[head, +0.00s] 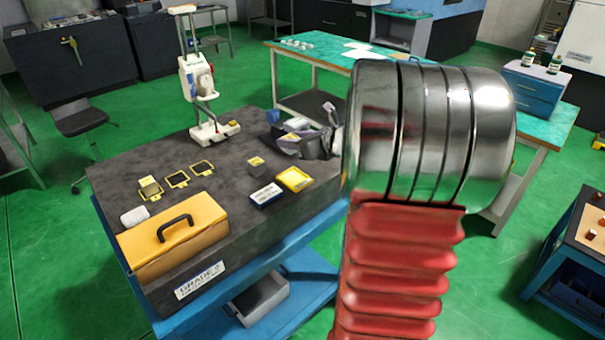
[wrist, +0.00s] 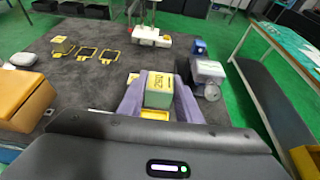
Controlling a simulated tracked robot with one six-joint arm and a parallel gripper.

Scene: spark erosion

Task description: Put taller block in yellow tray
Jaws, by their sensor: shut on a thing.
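My gripper (head: 308,143) is above the right part of the dark stone table in the head view. In the wrist view its two purple fingers (wrist: 158,98) are closed on the sides of a block (wrist: 158,84) with a marked yellow top and a greenish side. In the head view the fingers and arm largely hide this block. Another grey block (head: 256,165) with a yellow top stands on the table, left of the gripper. The yellow tray (head: 293,179) lies in front of the gripper; a yellow part shows below the held block in the wrist view (wrist: 155,114).
A blue-and-white tray (head: 266,195) lies beside the yellow tray. A yellow box with a handle (head: 174,236), several yellow frames (head: 178,180) with a block at one, and a white stand (head: 213,132) occupy the table.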

